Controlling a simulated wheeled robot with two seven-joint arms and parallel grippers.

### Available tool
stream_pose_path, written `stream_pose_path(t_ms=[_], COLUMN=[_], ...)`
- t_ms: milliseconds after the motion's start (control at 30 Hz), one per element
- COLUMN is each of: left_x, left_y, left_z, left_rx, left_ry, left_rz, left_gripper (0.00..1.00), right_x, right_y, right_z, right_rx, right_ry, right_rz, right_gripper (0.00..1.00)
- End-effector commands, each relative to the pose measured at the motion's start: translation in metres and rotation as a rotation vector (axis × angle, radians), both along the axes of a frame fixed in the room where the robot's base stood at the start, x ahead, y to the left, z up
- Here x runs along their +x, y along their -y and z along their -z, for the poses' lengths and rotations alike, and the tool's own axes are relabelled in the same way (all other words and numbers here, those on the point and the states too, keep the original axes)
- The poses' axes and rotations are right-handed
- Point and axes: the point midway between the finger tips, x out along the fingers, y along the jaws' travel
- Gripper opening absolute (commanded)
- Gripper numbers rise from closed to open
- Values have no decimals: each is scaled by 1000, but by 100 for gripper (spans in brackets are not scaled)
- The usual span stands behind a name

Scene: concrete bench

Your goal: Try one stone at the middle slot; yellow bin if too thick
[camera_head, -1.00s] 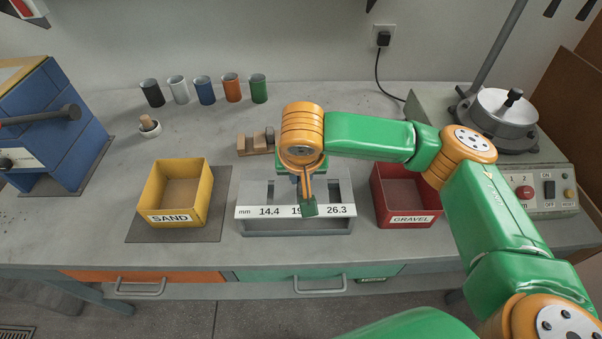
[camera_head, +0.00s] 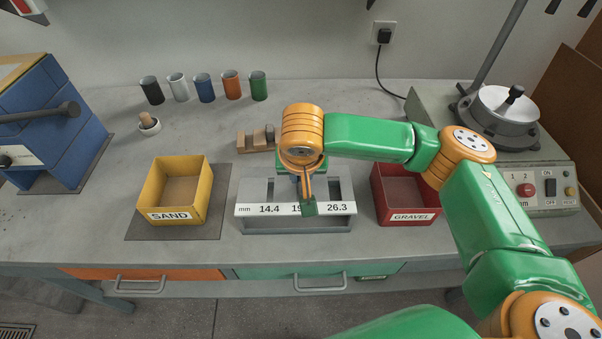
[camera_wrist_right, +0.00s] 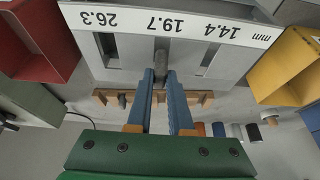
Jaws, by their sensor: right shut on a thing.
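The slot gauge (camera_head: 260,225) stands at the bench front, with three slots marked 14.4, 19.7 and 26.3 mm; it also shows in the wrist view (camera_wrist_right: 235,62). My right gripper (camera_wrist_right: 164,75) is shut on a dark grey stone (camera_wrist_right: 161,57) at the middle slot, marked 19.7. I cannot tell how deep the stone sits in it. In the head view my right wrist hides the stone and most of the fingers (camera_head: 297,180). The yellow bin (camera_head: 160,202), labelled SAND, stands left of the gauge. My left gripper is not in view.
A red bin (camera_head: 408,218) labelled GRAVEL stands right of the gauge. A wooden rack (camera_head: 256,150) with stones is behind it. Several coloured cups (camera_head: 205,90) line the back. A machine (camera_head: 530,190) stands right, a blue block (camera_head: 60,130) left.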

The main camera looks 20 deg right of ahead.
Motion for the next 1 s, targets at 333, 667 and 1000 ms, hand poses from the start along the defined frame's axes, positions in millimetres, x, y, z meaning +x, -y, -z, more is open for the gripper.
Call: stream_pose_path(t_ms=[333, 667, 1000], left_x=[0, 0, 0], left_y=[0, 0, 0], left_z=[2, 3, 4], left_rx=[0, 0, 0], left_ry=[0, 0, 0], left_rz=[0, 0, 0], left_gripper=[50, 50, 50], right_x=[0, 0, 0], right_y=[0, 0, 0], right_z=[5, 9, 11], right_rx=[0, 0, 0], right_ry=[-1, 0, 0], right_rz=[0, 0, 0], right_gripper=[0, 0, 0])
